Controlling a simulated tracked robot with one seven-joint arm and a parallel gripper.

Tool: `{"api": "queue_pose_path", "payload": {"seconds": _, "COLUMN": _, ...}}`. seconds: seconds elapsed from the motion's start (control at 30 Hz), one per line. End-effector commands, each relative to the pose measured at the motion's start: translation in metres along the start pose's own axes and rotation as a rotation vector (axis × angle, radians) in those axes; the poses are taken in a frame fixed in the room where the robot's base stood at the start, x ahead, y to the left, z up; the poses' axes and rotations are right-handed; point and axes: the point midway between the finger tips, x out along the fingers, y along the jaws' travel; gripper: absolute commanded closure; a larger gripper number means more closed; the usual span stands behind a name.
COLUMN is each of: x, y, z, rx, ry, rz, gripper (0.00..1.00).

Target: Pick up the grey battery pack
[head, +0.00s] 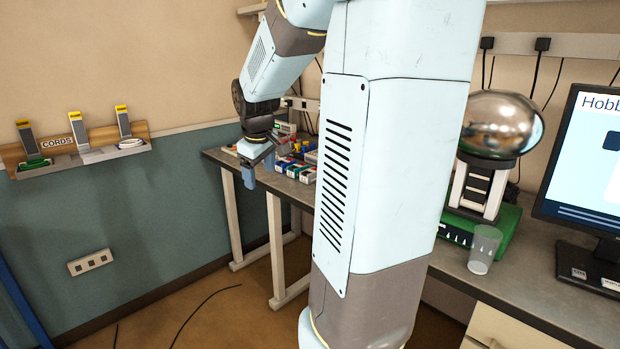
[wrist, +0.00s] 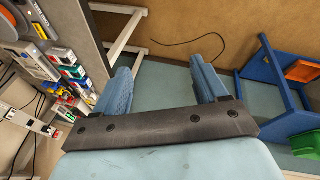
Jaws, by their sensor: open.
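My gripper (head: 258,167) is open and empty in the head view, hanging at the near left edge of the far bench. In the wrist view its two blue fingers (wrist: 160,68) are spread apart with only floor and wall between them. Several small packs with coloured and pale casings (head: 294,167) lie on the bench just right of the gripper. They also show at the left of the wrist view (wrist: 66,72), outside the fingers. They are too small and crowded to tell which one is the grey battery pack; my arm hides part of the bench.
The far bench (head: 228,157) stands against the wall. A cord rack (head: 60,163) hangs on the left wall. A metal dome device (head: 500,125), a clear cup (head: 484,249) and a monitor (head: 590,150) stand on the right bench. A blue frame (wrist: 262,97) stands right in the wrist view.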

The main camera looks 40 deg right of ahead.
Motion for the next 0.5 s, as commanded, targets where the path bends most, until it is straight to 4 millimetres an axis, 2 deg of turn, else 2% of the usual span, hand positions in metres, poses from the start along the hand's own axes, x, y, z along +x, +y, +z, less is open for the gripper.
{"api": "queue_pose_path", "payload": {"seconds": 0.1, "x": 0.029, "y": 0.029, "z": -0.011, "rx": -0.068, "ry": -0.055, "rz": 0.035, "gripper": 0.28}}
{"api": "queue_pose_path", "payload": {"seconds": 0.5, "x": 0.116, "y": 0.12, "z": -0.031, "rx": -0.344, "ry": -0.259, "rz": 0.165, "gripper": 0.28}}
